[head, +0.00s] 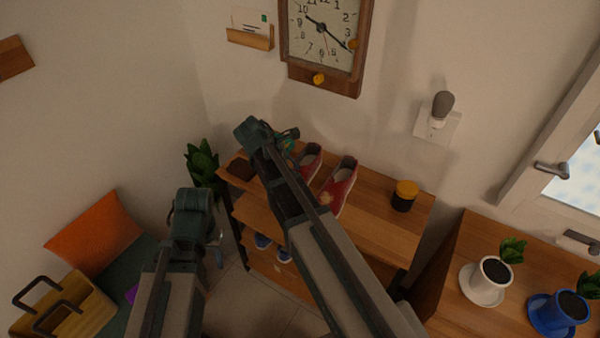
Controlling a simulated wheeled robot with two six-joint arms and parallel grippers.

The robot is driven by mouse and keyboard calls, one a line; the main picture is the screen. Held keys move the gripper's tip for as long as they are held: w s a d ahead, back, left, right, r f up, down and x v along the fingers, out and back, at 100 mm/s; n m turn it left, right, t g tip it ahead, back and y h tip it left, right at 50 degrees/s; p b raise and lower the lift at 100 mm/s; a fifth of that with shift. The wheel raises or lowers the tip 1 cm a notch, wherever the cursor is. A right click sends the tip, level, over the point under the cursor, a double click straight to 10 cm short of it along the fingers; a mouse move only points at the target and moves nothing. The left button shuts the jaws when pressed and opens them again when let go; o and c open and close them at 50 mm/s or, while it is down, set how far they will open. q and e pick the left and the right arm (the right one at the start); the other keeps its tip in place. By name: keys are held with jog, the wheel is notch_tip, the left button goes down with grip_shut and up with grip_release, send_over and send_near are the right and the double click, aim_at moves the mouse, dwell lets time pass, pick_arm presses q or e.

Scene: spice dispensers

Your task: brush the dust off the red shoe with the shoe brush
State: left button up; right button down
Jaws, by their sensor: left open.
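A pair of red shoes stands on the wooden shelf top. The nearer red shoe (341,184) has a tan, dusty-looking patch on its toe. The other red shoe (307,160) is behind it to the left, partly covered by my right arm. A dark brown block (240,170), perhaps the shoe brush, lies at the shelf's left end. My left gripper (218,247) is low at the left, in front of the shelf, open and apart from the shoes. My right gripper (289,134) is above the shelf's back left, mostly hidden by its wrist; its jaws are unclear.
Blue shoes (263,241) sit on a lower shelf. A plant (203,163) is left of the shelf. Potted plants stand on the right cabinet (448,283). A clock (322,40) hangs above.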

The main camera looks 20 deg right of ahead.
jog(key=shift+w+a+f, duration=0.1)
jog(key=shift+w+a, duration=0.55)
jog(key=shift+w, duration=0.25)
jog(key=shift+w+a, duration=0.65)
jog(key=shift+w, duration=0.2)
jog(key=r+p, duration=0.4)
jog(key=a+r+p, duration=0.1)
jog(key=r, duration=0.1)
jog(key=shift+s+p, duration=0.4)
jog(key=r+p, duration=0.3)
jog(key=shift+s+a, duration=0.2)
jog(key=shift+f, duration=0.1)
